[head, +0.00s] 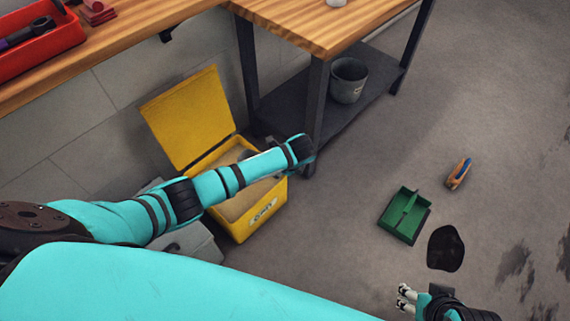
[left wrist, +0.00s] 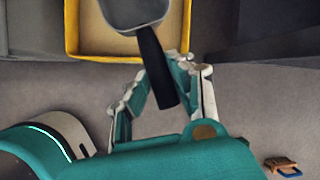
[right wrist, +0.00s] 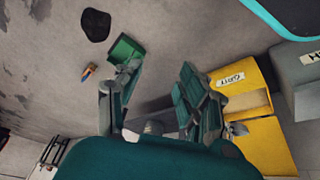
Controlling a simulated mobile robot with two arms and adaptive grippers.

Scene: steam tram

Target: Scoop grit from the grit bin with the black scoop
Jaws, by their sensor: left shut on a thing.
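The yellow grit bin (head: 265,213) stands on the floor by the wall, its lid (head: 190,118) open and tilted back. Tan grit (head: 236,203) shows inside. In the left wrist view, my left gripper (left wrist: 160,78) is shut on the black handle of the scoop (left wrist: 154,62). The scoop's grey pan overlaps the bin (left wrist: 72,35) in that view; its depth relative to the grit is unclear. In the head view my left arm crosses over the bin and hides the gripper and most of the scoop. My right gripper (head: 405,297) is open and empty, away from the bin (right wrist: 232,98).
A green dustpan (head: 398,226), a brush (head: 459,173) and a dark puddle (head: 446,248) are on the floor at right. A wooden table (head: 310,22) with a bucket (head: 348,80) on its lower shelf stands behind the bin. A grey box (head: 192,243) adjoins the bin.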

